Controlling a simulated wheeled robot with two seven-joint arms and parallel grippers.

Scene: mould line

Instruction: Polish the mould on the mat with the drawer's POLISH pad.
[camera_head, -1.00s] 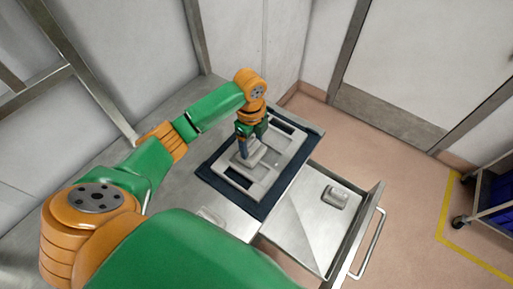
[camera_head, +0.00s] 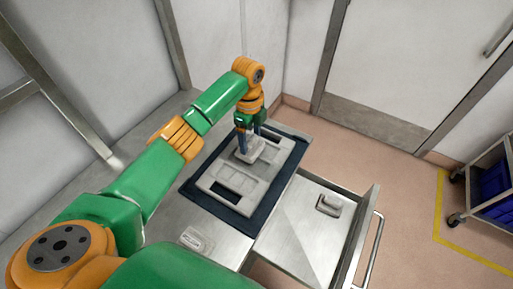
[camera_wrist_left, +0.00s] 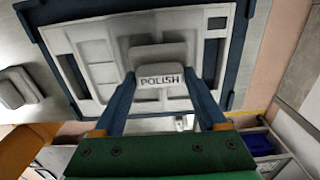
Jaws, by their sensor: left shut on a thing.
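My left gripper (camera_head: 245,142) is shut on a light grey pad (camera_head: 257,151). In the left wrist view this pad (camera_wrist_left: 158,60) reads POLISH and sits between the two blue fingers. It is down at the face of the pale grey mould (camera_head: 232,182), towards its far end; I cannot tell whether it touches. The mould, with several recesses, lies on the dark blue mat (camera_head: 218,208) on the metal bench. The gripper hides part of the mould. My right gripper is not in view.
The drawer (camera_head: 290,235) stands open at the right, with one grey pad (camera_head: 329,204) in it. Another pale pad (camera_head: 195,240) lies on the bench near the mat. A cart with blue bins (camera_head: 494,181) stands far right on the floor.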

